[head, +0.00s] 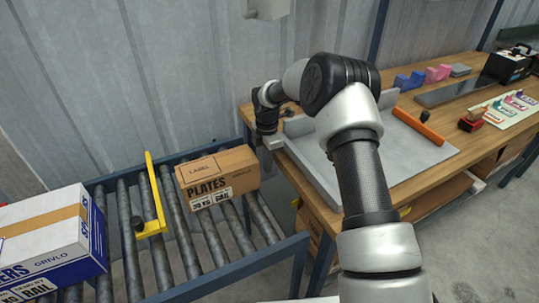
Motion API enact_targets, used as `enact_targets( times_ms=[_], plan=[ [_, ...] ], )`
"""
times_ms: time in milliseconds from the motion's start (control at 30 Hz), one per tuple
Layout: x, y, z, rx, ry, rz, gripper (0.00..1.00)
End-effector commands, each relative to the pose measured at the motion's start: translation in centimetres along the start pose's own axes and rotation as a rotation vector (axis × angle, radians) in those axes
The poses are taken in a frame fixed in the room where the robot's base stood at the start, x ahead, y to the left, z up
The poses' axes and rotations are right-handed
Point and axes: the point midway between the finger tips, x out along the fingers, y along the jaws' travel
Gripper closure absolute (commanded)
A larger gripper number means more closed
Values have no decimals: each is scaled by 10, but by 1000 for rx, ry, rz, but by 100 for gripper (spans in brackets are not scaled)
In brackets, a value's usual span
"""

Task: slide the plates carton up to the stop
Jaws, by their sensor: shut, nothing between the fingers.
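The plates carton (217,177) is a brown cardboard box marked "PLATES" with a label on top. It lies on the roller conveyor (275,262). A yellow bar (155,190) with a black knob stands across the rollers to its left; it looks like the stop. A narrow gap shows between the bar and the carton. My gripper (270,165) is to the right of the carton, pointing down near its right end. It is shut and empty; its fingertips are small, and I cannot tell whether they touch the carton.
A large white and blue box (50,245) sits on the rollers left of the yellow bar. A wooden workbench (415,170) with a grey tray (325,165) stands right of the conveyor. A corrugated wall (100,80) is behind. Rollers in front of the carton are bare.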

Motion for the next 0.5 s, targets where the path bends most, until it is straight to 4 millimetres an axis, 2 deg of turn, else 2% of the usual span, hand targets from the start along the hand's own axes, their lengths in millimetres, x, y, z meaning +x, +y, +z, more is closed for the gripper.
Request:
enact_targets(
  times_ms=[33,200,500],
  plan=[
    [-4,2,-11,-7,0,6,100],
    [-3,2,-26,-4,-1,4,100],
    [-4,1,-31,-2,0,4,100]
  ],
)
